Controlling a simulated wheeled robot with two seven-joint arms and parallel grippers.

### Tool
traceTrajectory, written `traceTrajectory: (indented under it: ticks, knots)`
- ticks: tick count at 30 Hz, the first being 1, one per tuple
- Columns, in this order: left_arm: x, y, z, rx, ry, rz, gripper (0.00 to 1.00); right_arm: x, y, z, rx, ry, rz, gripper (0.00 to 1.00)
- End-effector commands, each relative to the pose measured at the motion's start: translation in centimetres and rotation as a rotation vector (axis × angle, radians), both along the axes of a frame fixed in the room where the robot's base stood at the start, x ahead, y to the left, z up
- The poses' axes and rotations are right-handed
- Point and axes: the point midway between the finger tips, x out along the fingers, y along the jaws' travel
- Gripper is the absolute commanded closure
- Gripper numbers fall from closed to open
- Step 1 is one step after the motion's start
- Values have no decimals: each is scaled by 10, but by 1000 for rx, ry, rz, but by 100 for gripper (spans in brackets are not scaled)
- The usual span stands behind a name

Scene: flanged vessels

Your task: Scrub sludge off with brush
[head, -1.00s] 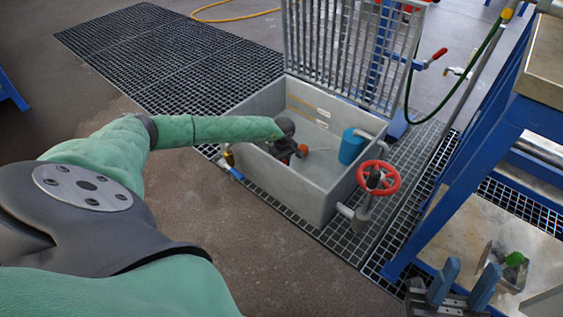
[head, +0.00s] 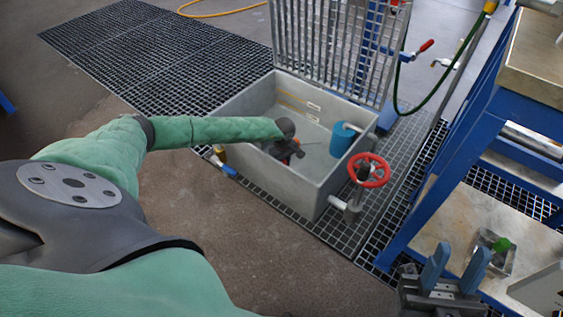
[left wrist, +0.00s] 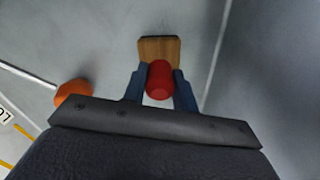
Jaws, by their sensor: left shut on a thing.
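My left gripper (left wrist: 159,82) has its blue fingers shut on the red handle (left wrist: 159,80) of a brush. The brush's wooden block (left wrist: 159,49) shows just beyond the handle; its bristles are hidden. In the head view my left gripper (head: 287,152) is down inside the grey basin (head: 312,192), and my wrist hides the brush. The basin floor looks grey in the left wrist view, and I cannot make out clear sludge there. My right gripper (head: 451,269) is open and empty at the lower right, its two fingers apart.
An orange float (left wrist: 72,94) on a rod lies left of the brush. A blue cylinder (head: 344,140) stands inside the basin. A red valve wheel (head: 369,170) is at its right side, and a raised grate (head: 335,45) at its back. A blue-framed bench (head: 455,150) stands right.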

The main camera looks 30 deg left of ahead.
Motion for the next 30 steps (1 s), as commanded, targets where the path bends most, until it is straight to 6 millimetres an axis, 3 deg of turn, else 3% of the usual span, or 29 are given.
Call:
traceTrajectory:
  ticks: [18, 30]
  knots:
    - [-6, -39, -3, -6, 5, -5, 90, 0, 0, 10, 0, 0, 0, 64]
    - [-7, -52, -3, -6, 5, -5, 90, 0, 0, 13, 0, 0, 0, 64]
